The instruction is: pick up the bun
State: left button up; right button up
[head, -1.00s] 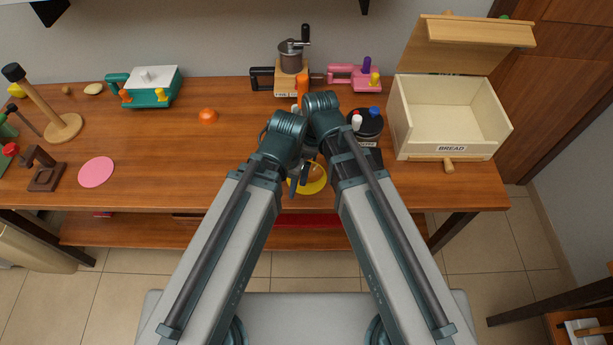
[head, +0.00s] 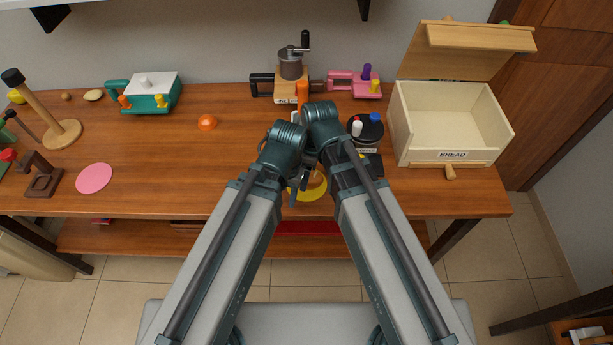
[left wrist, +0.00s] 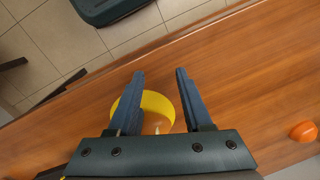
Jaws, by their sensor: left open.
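The bun (head: 316,180) is a small brown shape on a yellow plate (head: 308,197) at the table's front edge, partly hidden by my arms in the head view. In the left wrist view the bun (left wrist: 156,122) shows pale brown on the yellow plate (left wrist: 155,101), low between the fingers and partly covered by the gripper body. My left gripper (left wrist: 160,72) is open and empty, its two fingers apart over the plate area. In the head view its dark fingers (head: 295,190) show beside the plate's left side. I cannot make out my right gripper.
An open bread box (head: 450,115) stands at the right. A grinder (head: 291,65), a pink toy-like block (head: 355,85) and a teal-white toaster (head: 150,92) stand at the back. An orange piece (head: 207,122) and a pink disc (head: 94,178) lie left, with bare table between.

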pick_arm(q)
jog(key=shift+r, duration=0.15)
pick_arm(e)
jog(key=shift+r, duration=0.15)
notch_tip(320, 180, up, 10)
jog(key=p, duration=1)
pick_arm(q)
notch_tip(320, 180, up, 10)
